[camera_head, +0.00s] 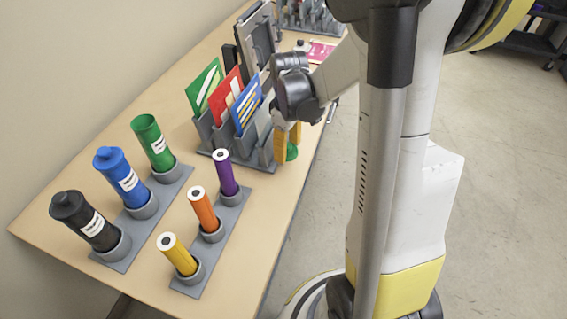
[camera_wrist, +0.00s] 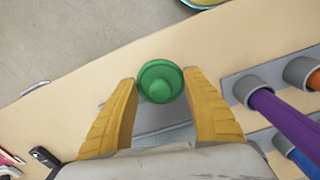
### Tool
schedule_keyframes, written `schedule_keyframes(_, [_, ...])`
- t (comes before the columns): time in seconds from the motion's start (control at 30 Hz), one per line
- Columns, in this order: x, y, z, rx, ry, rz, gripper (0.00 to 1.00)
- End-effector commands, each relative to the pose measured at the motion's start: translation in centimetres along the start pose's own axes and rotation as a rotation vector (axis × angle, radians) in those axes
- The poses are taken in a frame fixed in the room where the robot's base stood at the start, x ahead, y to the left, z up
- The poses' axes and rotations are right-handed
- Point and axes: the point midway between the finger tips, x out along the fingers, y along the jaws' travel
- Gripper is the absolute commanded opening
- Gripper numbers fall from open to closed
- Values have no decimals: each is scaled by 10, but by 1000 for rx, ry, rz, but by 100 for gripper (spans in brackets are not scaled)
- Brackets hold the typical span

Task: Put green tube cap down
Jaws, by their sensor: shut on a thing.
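My gripper (camera_head: 287,148) is shut on the green tube cap (camera_head: 292,153), near the table's right edge. In the wrist view the round cap (camera_wrist: 160,81) sits between the two yellow fingers of my gripper (camera_wrist: 160,84), its knob facing the camera. The table shows beneath it; I cannot tell whether the cap touches it. The green tube (camera_head: 152,143) stands tilted in its holder with an open top and no cap on it.
A blue tube (camera_head: 122,176) and a black tube (camera_head: 84,217), both capped, share the green tube's grey rack. Purple (camera_head: 224,172), orange (camera_head: 203,209) and yellow (camera_head: 177,254) rolls stand in another rack. A grey sorter (camera_head: 231,139) with coloured folders stands beside my gripper. Bare tabletop (camera_head: 262,205) lies nearby.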

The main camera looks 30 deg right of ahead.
Motion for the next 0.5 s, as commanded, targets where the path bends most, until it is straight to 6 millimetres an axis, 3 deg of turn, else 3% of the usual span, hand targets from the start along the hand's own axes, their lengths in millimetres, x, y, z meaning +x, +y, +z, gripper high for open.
schedule_keyframes(0.17, [9, -8, -8, 0, 0, 0, 37])
schedule_keyframes(0.4, [44, -7, -8, 2, 0, 0, 37])
schedule_keyframes(0.5, [48, -8, -8, 2, 0, 0, 37])
